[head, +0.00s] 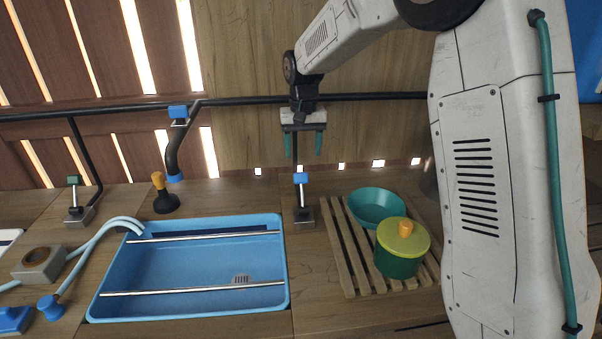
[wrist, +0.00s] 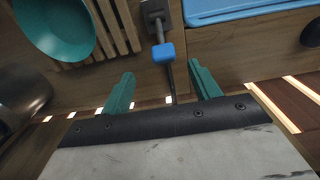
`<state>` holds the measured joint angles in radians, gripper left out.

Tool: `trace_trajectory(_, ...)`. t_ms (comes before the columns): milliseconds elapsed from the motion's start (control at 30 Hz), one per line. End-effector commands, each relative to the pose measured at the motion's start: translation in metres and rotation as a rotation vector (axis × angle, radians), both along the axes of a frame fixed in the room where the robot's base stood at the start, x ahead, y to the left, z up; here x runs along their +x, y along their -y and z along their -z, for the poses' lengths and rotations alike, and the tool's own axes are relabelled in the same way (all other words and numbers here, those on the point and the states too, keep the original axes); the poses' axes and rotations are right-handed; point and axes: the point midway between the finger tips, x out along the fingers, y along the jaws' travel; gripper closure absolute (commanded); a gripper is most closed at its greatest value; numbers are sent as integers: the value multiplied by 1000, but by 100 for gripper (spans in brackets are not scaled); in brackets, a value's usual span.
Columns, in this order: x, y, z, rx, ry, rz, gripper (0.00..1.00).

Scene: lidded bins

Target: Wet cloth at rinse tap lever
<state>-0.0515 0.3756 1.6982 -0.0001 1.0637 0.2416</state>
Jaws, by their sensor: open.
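A lever with a blue knob (head: 301,178) stands on a dark base at the right end of the blue sink, and it also shows in the wrist view (wrist: 163,53). My gripper (head: 303,152) is open and points down, with its teal fingers apart and nothing between them. It hangs above and behind the lever in the head view. In the wrist view the knob appears just beyond the gap between my fingertips (wrist: 162,70), not touching them. A black tap spout with a blue tip (head: 174,158) hangs behind the sink. I see no cloth in either view.
The blue sink (head: 200,225) has two metal bars across it. A slatted rack (head: 348,262) holds a teal bowl (head: 373,205) and a green pot with a yellow-green lid (head: 404,238). A black pipe (head: 235,101) runs along the back. A green-knobbed lever (head: 73,181) stands far left.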

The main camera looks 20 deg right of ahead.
Motion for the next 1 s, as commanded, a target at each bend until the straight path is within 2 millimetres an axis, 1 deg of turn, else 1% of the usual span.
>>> trace_trajectory(33,6,-1,6,0,-3,3,38)
trace_trajectory(133,11,-2,15,0,-5,7,38)
trace_trajectory(267,12,-2,30,0,-6,7,38)
trace_trajectory(500,11,-2,69,0,-8,7,38)
trace_trajectory(600,11,-2,80,0,-6,6,38)
trace_trajectory(767,11,-2,89,0,-4,6,38)
trace_trajectory(1000,11,-2,89,0,-4,6,38)
